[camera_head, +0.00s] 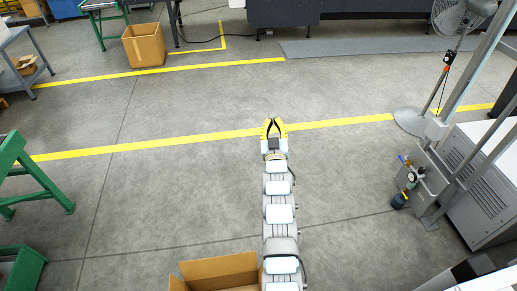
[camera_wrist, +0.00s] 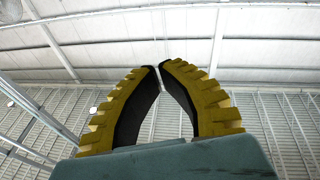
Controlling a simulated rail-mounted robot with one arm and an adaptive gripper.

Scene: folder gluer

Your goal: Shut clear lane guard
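My gripper (camera_head: 273,121) is near the middle of the head view, at the far end of my extended arm, over bare floor beside a yellow line. In the wrist view its two yellow, ribbed fingers with black inner pads (camera_wrist: 160,66) lean together, and their tips meet or nearly meet. Nothing is held between them. I cannot make out a clear lane guard in either view. A dark machine (camera_head: 285,12) is partly visible at the top edge of the head view, well beyond my gripper; its upper part is out of frame.
An open cardboard box (camera_head: 222,273) stands at the bottom, left of my arm. Another box (camera_head: 144,46) stands at the upper left. Green stands (camera_head: 30,175) are at left. A fan (camera_head: 458,18) and a grey cabinet (camera_head: 480,185) are at right. The middle floor is clear.

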